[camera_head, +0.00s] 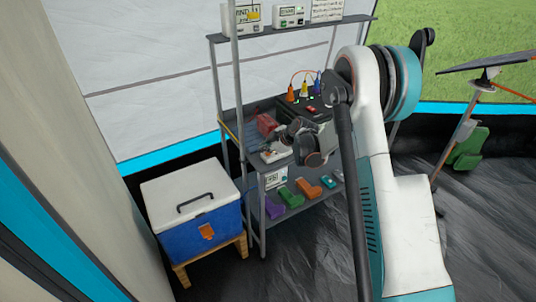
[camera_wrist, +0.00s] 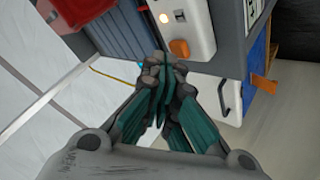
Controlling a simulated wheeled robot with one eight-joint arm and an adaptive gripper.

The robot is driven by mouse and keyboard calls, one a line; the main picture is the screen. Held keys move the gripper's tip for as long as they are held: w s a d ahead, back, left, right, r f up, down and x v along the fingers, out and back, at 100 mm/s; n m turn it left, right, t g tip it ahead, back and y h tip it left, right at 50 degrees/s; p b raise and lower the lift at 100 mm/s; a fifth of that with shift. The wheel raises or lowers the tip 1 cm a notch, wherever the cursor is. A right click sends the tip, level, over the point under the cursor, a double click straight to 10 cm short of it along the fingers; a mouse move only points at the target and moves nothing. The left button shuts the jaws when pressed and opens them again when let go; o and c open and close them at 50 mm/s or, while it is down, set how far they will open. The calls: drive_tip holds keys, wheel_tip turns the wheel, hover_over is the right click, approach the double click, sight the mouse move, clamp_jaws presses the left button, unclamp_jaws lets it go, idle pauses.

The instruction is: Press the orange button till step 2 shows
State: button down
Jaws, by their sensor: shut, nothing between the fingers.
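The orange button (camera_wrist: 180,48) is a round cap on a white box (camera_wrist: 198,28) in the wrist view. A small lit lamp (camera_wrist: 180,15) sits above it on the same face. My gripper (camera_wrist: 158,68) is shut and empty, its tips just below and left of the button in the picture. The tips appear apart from the button; their depth gap is hard to judge. In the head view my gripper (camera_head: 288,143) is at the middle shelf, partly covering the white box (camera_head: 272,155). I cannot read any step number.
A red case (camera_head: 266,124) stands beside the white box on the metal shelf rack (camera_head: 262,220). A dark unit (camera_head: 308,110) with coloured plugs is behind. Coloured items lie on the lower shelf. A blue cooler (camera_head: 185,235) with a white lid stands at the left.

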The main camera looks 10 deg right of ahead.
sight(267, 154)
drive_tip(key=shift+f+b, duration=0.4)
drive_tip(key=shift+f, duration=0.1)
idle(0.5)
drive_tip(key=shift+r, duration=0.15)
drive_tip(key=shift+r+p, duration=0.4)
drive_tip(key=shift+r, duration=0.35)
drive_tip(key=shift+r, duration=0.15)
drive_tip(key=shift+r+p, duration=1.25)
drive_tip(key=shift+r, duration=1.1)
